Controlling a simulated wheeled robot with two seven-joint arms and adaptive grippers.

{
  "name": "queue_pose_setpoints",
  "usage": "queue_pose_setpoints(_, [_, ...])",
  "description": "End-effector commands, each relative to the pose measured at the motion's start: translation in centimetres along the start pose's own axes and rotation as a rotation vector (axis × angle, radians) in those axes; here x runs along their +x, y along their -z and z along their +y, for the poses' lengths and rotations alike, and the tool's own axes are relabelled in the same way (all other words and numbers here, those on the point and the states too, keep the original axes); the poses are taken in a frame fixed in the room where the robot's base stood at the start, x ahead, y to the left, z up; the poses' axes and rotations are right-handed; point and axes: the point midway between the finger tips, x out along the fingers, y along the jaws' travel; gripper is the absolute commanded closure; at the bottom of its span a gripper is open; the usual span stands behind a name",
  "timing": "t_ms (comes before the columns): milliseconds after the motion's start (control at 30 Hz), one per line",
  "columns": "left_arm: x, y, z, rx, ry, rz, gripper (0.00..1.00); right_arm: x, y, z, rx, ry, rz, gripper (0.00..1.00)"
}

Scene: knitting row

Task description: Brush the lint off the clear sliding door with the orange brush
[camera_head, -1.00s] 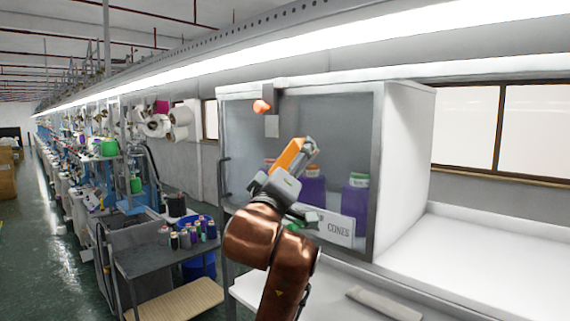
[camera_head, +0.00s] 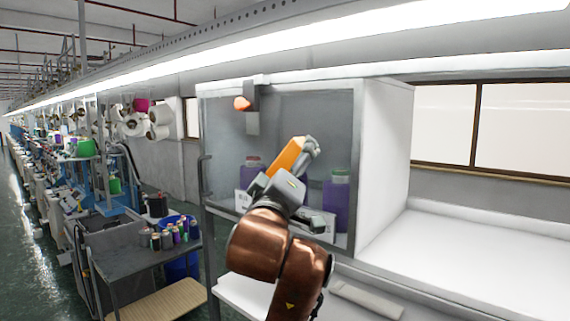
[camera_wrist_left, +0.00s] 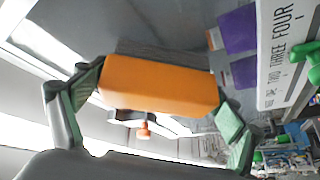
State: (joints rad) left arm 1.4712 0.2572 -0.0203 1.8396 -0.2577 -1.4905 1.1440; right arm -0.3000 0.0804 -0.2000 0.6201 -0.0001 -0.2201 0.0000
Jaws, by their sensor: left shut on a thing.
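The orange brush (camera_head: 286,156) is in my left gripper (camera_head: 303,160), held in front of the clear sliding door (camera_head: 310,110) of the white cabinet. In the left wrist view the orange brush (camera_wrist_left: 160,84) lies between the green-padded fingers of my left gripper (camera_wrist_left: 150,95), with dark bristles along its far edge, close to the pane. I cannot tell whether the bristles touch it. No lint can be made out on the pane. My right gripper is not in view.
Behind the door stand purple containers (camera_head: 335,205) and a white label strip. A small orange piece (camera_head: 242,103) is at the door's upper left. A cart (camera_head: 150,262) with spools stands left. The white counter (camera_head: 480,245) at right is clear.

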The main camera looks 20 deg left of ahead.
Motion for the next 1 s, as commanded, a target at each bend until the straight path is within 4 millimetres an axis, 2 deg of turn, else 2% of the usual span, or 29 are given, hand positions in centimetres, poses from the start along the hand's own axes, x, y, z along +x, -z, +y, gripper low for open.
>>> queue_pose_setpoints(800, [-2.3,-3.3,3.7,0.001,-0.002,-0.003,0.39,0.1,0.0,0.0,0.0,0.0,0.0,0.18])
queue_pose_setpoints(1000, [-2.4,-3.3,3.7,0.001,0.0,-0.003,0.39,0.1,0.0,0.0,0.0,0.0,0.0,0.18])
